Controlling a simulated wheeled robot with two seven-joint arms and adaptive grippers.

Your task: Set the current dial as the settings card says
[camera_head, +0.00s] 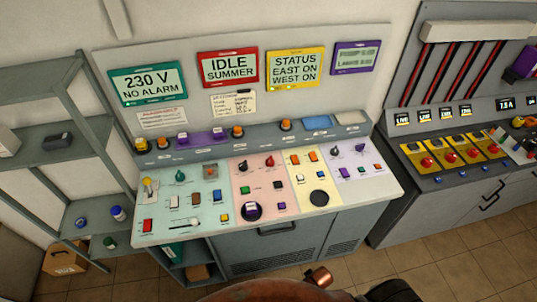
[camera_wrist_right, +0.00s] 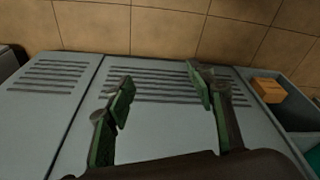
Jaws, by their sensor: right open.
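The settings card (camera_head: 233,103) is a cream sheet with handwriting on the back panel; its text is too small to read. The console (camera_head: 222,225) carries several knobs: a teal knob (camera_head: 180,176), a dark knob (camera_head: 243,165) and a red knob (camera_head: 270,161) among them. I cannot tell which one is the current dial. In the right wrist view my right gripper (camera_wrist_right: 158,90) is open and empty, its green-padded fingers apart in front of the vented grey cabinet face (camera_wrist_right: 150,75). My left gripper is not in view.
Metal shelves (camera_head: 45,155) stand at left, with a cardboard box (camera_head: 65,260) below. A second panel (camera_head: 465,150) stands at right. Tiled floor lies in front.

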